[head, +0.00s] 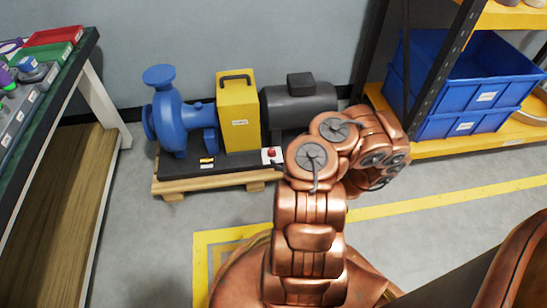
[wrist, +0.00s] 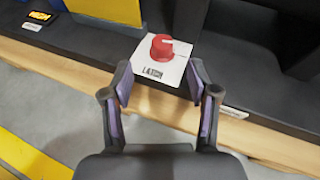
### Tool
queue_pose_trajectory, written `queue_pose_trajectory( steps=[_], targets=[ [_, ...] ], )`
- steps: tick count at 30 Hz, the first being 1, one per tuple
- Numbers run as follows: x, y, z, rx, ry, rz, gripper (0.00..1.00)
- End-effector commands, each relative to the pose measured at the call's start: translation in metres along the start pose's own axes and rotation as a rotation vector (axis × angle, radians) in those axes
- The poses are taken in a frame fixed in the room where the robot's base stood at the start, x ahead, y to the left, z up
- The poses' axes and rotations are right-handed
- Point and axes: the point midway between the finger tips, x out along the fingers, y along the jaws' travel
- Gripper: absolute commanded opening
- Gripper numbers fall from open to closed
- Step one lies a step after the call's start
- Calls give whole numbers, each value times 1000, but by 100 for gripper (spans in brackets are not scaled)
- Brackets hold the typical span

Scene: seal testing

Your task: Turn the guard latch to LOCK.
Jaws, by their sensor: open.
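The guard latch is a red round knob (wrist: 161,47) on a white plate (wrist: 172,68) with dark lettering, seen in the wrist view. A white mark shows on the knob's right side. The lettering is too blurred to read surely. My gripper (wrist: 158,80) is open, its two fingertips on either side of the plate's near part, with the knob beyond them. Nothing is between the fingers. In the head view the red knob (head: 271,152) sits on the pump base beside the yellow guard (head: 238,112). My gripper is hidden behind my arm there.
A blue pump (head: 178,115) and a dark motor (head: 300,105) share the black base on a wooden pallet (head: 165,186). A shelf with blue bins (head: 470,85) stands at the right. A workbench (head: 75,75) stands at the left. Grey floor lies open in front.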

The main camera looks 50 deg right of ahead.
Motion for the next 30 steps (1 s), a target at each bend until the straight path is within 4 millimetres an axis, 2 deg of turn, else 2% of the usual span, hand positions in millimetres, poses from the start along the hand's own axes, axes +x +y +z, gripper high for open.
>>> queue_pose_trajectory(
  steps=[1,5,12,18,23,30],
  targets=[
    [1,-2,-6,4,7,-6,60],
    [10,-2,-9,5,11,-6,60],
    [46,-2,-10,-1,8,-5,60],
    [68,-3,-8,1,7,-6,60],
    [76,-3,-6,3,6,-7,60],
    [77,-3,-6,5,7,-8,60]
  ],
)
